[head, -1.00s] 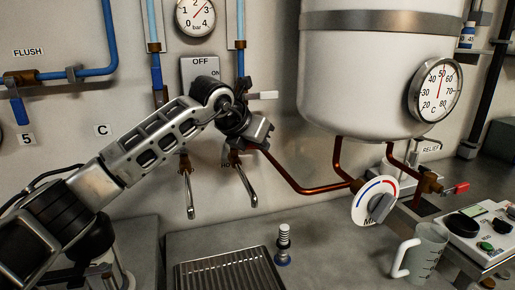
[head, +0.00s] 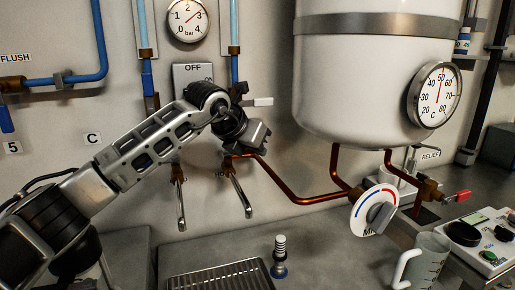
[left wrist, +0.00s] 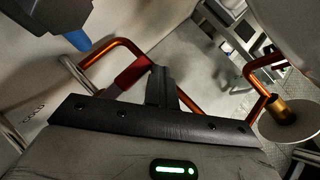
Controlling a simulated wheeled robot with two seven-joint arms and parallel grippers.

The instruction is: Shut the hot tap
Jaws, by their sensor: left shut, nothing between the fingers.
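The hot tap (head: 228,165) is on the wall in the head view, at the end of the copper pipe. Its bent metal spout (head: 240,195) hangs down. My left gripper (head: 254,141) is shut and empty, just above and right of this tap, and hides part of it. In the left wrist view a red lever (left wrist: 128,78) lies just beside my shut fingers (left wrist: 160,85), in front of a copper pipe. The fingers cover part of the lever, and I cannot tell whether they touch it. My right gripper is not in view.
A second tap spout (head: 181,205) hangs to the left. The white tank (head: 375,70) and the MIX dial (head: 374,210) are on the right. A copper pipe (head: 290,193) runs between tap and dial. Below are a drain grate (head: 220,277), a small fitting (head: 280,258) and a jug (head: 428,255).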

